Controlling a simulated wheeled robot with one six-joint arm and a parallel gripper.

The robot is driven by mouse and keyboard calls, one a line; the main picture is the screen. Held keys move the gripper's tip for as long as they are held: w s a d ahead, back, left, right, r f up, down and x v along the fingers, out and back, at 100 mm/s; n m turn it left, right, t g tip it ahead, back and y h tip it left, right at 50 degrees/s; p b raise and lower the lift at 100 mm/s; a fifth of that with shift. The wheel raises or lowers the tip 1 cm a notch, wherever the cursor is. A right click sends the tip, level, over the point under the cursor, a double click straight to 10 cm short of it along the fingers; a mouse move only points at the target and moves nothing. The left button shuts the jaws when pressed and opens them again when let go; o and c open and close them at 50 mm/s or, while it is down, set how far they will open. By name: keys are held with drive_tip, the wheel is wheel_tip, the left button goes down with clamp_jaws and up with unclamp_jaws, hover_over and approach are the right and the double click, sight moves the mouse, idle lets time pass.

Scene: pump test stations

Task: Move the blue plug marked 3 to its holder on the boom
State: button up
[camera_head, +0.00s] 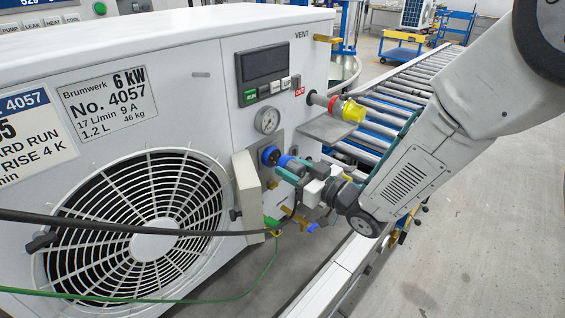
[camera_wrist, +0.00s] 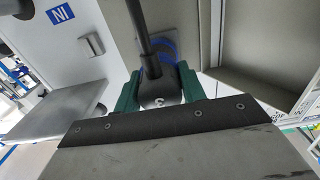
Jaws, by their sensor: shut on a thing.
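The blue plug (camera_head: 291,165) is in the head view at the front of the white unit, lined up with a blue round socket (camera_head: 270,156). I cannot tell whether it is still seated in it. My gripper (camera_head: 303,177) is shut on the plug from the right. In the wrist view the green fingers (camera_wrist: 157,82) stand on either side of a dark plug body (camera_wrist: 158,97) marked 3. A dark cable (camera_wrist: 138,28) runs up from it, and blue shows behind it. I cannot make out the boom or its holder in either view.
A red-and-yellow connector (camera_head: 347,110) juts out above my gripper, over a grey shelf (camera_head: 328,131). A gauge (camera_head: 267,120) and a beige open panel (camera_head: 248,190) are close by. A black cable (camera_head: 150,230) crosses the fan grille. A roller conveyor (camera_head: 410,75) runs behind; floor at right is clear.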

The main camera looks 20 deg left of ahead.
drive_tip(key=shift+v, duration=1.45)
